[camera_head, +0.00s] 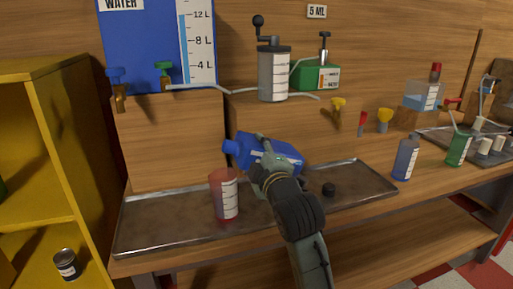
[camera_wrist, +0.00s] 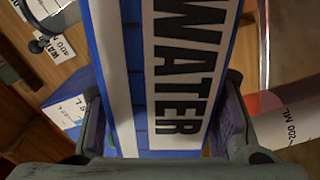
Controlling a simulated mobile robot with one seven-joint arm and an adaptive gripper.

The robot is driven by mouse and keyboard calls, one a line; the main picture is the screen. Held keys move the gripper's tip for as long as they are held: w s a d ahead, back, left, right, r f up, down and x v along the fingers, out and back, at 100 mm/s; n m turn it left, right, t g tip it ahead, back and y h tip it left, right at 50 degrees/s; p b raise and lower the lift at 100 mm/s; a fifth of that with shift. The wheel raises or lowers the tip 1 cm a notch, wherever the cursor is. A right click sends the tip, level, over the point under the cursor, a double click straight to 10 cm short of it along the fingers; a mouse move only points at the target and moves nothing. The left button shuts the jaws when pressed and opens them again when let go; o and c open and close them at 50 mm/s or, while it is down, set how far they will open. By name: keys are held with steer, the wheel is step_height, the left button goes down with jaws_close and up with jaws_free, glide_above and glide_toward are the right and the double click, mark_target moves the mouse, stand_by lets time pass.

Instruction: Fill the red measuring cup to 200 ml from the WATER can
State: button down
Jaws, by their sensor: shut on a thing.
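The blue WATER can (camera_head: 283,153) is held off the tray, tipped over with its neck end toward the left. Its white WATER label (camera_wrist: 182,70) fills the middle of the wrist view. My gripper (camera_head: 262,166) is shut on the can, with a finger on each side of it in the wrist view. The red measuring cup (camera_head: 224,196) stands upright on the tray, just below and left of the can's neck. Its 200 ML mark (camera_wrist: 288,122) shows at the right in the wrist view. No stream is visible, and I cannot tell the cup's level.
A metal tray (camera_head: 155,231) lies under the cup, with a small black cap (camera_head: 328,189) on it. A large blue tank (camera_head: 150,45) with taps stands behind on a wooden block.

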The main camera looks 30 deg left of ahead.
mark_target(245, 138)
steer(key=shift+r, duration=0.1)
steer(key=p, duration=0.1)
steer(key=r+m+p, duration=0.2)
steer(key=shift+s+a+r, duration=0.1)
steer(key=shift+s+a, duration=0.2)
steer(key=shift+s, duration=0.1)
steer(key=m+p, duration=0.1)
steer(key=r+m+p, duration=0.1)
steer(key=p, duration=0.1)
steer(key=s+a+r+m+p, duration=0.1)
steer(key=m, duration=0.1)
steer(key=shift+r+p, duration=0.1)
steer(key=shift+p, duration=0.2)
steer(key=shift+s+m, duration=0.1)
steer(key=shift+m, duration=0.3)
